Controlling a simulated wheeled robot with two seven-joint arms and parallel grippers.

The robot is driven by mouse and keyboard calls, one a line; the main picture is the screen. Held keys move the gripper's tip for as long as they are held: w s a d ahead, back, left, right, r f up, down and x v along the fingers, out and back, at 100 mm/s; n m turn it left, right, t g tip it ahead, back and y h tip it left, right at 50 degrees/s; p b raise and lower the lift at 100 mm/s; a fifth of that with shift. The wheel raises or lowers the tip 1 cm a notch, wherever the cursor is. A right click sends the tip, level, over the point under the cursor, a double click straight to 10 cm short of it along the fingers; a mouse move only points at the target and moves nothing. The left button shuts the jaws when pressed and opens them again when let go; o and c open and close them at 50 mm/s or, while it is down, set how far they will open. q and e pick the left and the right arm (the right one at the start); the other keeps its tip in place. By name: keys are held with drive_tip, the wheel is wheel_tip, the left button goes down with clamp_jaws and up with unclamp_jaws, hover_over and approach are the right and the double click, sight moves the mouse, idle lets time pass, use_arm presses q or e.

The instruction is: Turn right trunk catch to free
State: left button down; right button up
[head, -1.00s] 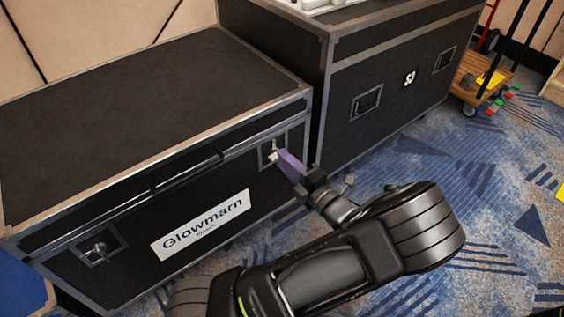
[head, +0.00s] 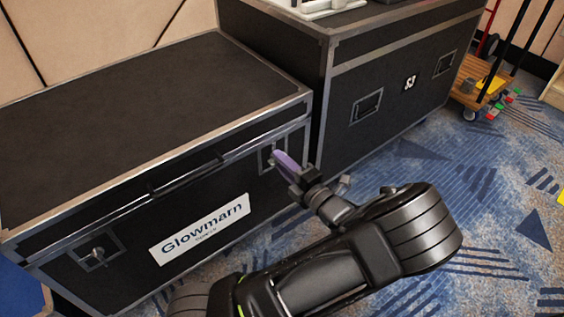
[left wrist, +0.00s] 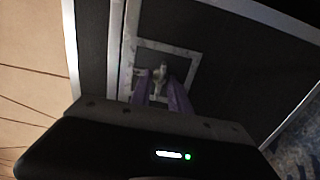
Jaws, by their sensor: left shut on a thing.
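The black trunk (head: 60,205) with metal edges and a "Glowmarn" label has two catches on its front. The right trunk catch (head: 271,158) sits in a metal-framed recess near the right end. My left gripper (head: 278,158) reaches it from the right, its purple fingers shut on the catch's metal handle. In the left wrist view the catch (left wrist: 159,78) shows between the two purple fingertips, inside its square plate. The exact angle of the catch is partly hidden by the fingers. The left trunk catch (head: 98,252) is untouched. My right gripper is not in view.
A taller black case (head: 395,85) stands just right of the trunk, with a narrow gap between. A wooden trolley (head: 480,88) with small items stands at the back right. The blue patterned carpet (head: 500,200) is open on the right.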

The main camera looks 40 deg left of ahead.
use_arm(q)
drive_tip(key=shift+n+p, duration=6.1)
drive_tip(key=shift+n, duration=3)
drive_tip(key=shift+f, duration=0.1)
drive_tip(key=c, duration=1.6)
unclamp_jaws()
